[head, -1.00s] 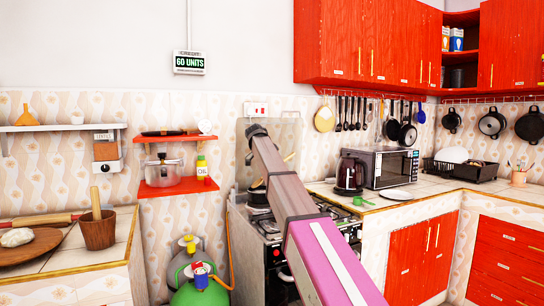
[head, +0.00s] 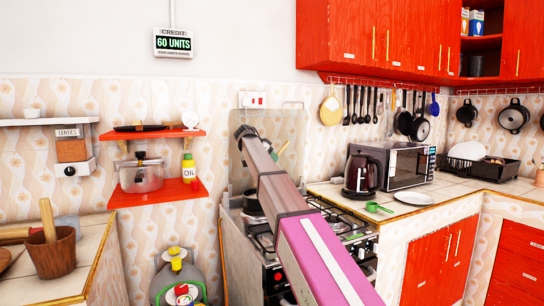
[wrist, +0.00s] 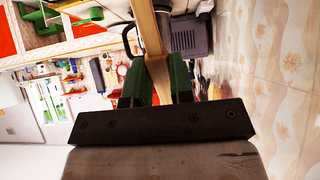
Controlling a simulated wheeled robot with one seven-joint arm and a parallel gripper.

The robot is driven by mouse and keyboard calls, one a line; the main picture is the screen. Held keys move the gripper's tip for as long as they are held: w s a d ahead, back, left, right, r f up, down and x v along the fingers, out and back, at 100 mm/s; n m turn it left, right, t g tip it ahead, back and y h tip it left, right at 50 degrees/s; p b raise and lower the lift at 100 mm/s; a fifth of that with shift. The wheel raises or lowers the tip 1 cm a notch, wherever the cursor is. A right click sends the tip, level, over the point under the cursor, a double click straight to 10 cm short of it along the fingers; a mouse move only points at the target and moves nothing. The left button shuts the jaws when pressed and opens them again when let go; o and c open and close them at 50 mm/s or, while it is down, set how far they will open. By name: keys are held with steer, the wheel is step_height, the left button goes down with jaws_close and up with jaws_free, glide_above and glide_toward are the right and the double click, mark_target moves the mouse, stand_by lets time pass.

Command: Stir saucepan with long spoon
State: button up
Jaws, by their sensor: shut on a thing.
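My gripper (wrist: 158,85) shows its two green fingers in the wrist view, shut on a pale wooden long spoon (wrist: 146,28). The handle runs up between the fingers and out of the top of that picture; the spoon's far end is not visible. A dark saucepan (head: 252,201) stands at the back left of the stove, below my arm's end and partly hidden by the arm. I cannot tell whether the spoon touches it.
The stove (head: 262,262) stands against the wall. A kettle (head: 361,175), a microwave (head: 407,166) and a green scoop (head: 378,207) are on the right counter. A red shelf with a pressure cooker (head: 141,174) is at the left, above a gas cylinder (head: 178,283).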

step_height(320, 180, down, 9)
steer(key=shift+r, duration=0.15)
stand_by(0.8)
steer(key=shift+d, duration=0.15)
stand_by(0.3)
